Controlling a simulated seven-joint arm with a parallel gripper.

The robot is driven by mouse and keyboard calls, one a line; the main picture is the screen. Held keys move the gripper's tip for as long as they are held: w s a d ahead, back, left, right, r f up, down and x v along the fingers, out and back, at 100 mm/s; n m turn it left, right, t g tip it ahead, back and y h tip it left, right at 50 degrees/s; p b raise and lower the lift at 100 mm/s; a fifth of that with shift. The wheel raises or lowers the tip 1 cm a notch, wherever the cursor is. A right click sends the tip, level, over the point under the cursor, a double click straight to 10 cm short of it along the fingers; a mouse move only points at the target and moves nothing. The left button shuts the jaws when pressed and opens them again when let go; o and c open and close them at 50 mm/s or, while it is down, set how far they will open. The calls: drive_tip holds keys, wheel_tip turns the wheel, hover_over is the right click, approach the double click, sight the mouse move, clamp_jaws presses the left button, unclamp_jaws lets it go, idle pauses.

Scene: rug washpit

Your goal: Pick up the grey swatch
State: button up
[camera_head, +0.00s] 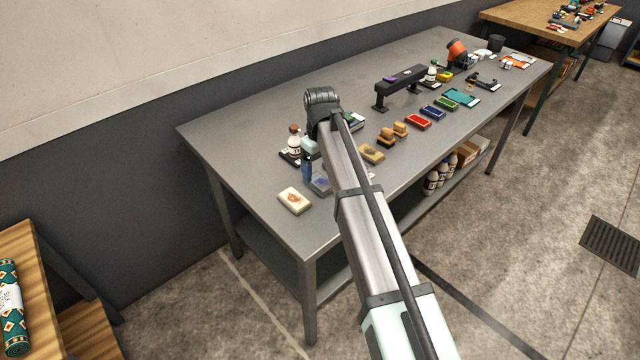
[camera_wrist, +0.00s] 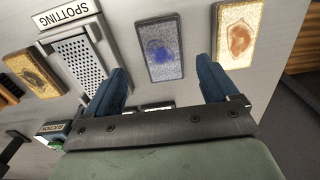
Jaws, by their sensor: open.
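The grey swatch (camera_wrist: 159,49) with a blue stain lies flat on the grey metal table. In the wrist view it sits just beyond and between the two blue fingers of my gripper (camera_wrist: 162,68). The fingers are apart, with nothing held between them. In the head view the swatch (camera_head: 320,184) shows at the near left end of the table, partly hidden by my arm. My gripper (camera_head: 307,170) is over the table beside it, and only one blue finger shows clearly there.
A cream swatch with a brown stain (camera_wrist: 239,38) lies right of the grey one. A perforated tray labelled SPOTTING (camera_wrist: 78,52) and a tan swatch (camera_wrist: 32,74) lie left. A bottle (camera_head: 294,142) stands behind my gripper.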

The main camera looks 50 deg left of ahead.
sight(320, 182)
drive_tip(key=shift+s+d+f, duration=0.1)
drive_tip(key=shift+f, duration=0.9)
drive_tip(key=shift+s+d+f, duration=0.1)
drive_tip(key=shift+f, duration=0.85)
drive_tip(key=shift+c, duration=0.4)
drive_tip(key=c, duration=1.1)
